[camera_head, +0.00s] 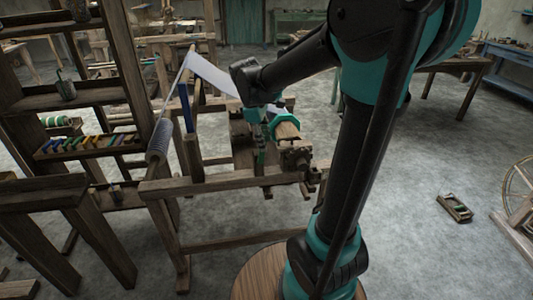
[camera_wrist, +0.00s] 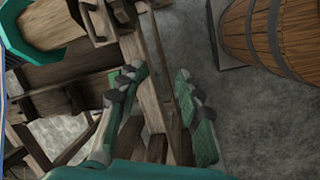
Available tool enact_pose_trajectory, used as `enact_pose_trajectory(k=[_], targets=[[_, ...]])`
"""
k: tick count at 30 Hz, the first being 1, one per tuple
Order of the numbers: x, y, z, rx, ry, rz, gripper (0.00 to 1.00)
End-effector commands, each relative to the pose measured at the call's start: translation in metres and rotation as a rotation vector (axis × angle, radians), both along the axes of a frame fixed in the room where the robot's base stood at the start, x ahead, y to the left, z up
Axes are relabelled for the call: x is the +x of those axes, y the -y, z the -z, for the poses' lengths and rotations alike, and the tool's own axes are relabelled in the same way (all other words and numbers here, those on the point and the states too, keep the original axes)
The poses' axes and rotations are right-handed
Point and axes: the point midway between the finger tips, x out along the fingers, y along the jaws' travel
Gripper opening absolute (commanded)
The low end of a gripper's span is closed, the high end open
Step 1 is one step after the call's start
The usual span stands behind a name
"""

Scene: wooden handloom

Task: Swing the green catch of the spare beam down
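My gripper (camera_wrist: 159,78) is open, with its two green-padded fingers apart in the wrist view. A wooden bar of the loom shows between and beyond the fingers, and I see nothing held. In the head view my gripper (camera_head: 261,157) points down at the loom, beside a pale wooden roller (camera_head: 287,130) with a teal-green band (camera_head: 272,113). A teal-green curved piece (camera_wrist: 35,52) around pale wood shows at the upper left of the wrist view. I cannot tell whether either green piece is the catch; no separate catch is clearly visible.
The loom frame (camera_head: 215,183) stands around and below my gripper. A shelf (camera_head: 65,100) with coloured spools is at the left. A wooden barrel (camera_wrist: 285,35) is at the upper right of the wrist view. Grey floor (camera_head: 415,215) is mostly open at the right.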

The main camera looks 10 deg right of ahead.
Motion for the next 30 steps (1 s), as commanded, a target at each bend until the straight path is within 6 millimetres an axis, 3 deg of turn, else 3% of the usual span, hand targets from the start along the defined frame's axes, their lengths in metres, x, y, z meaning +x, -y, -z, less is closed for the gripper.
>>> enact_pose_trajectory(k=[1,6,13,20,30], targets=[[0.016,-0.012,-0.013,-0.035,-0.040,-0.089,0.36],[0.050,-0.038,-0.045,-0.134,-0.170,-0.340,0.36],[0.062,-0.048,-0.057,-0.179,-0.238,-0.454,0.36],[0.062,-0.035,-0.028,-0.177,-0.237,-0.451,0.36],[0.062,-0.010,0.035,-0.178,-0.236,-0.450,0.36]])
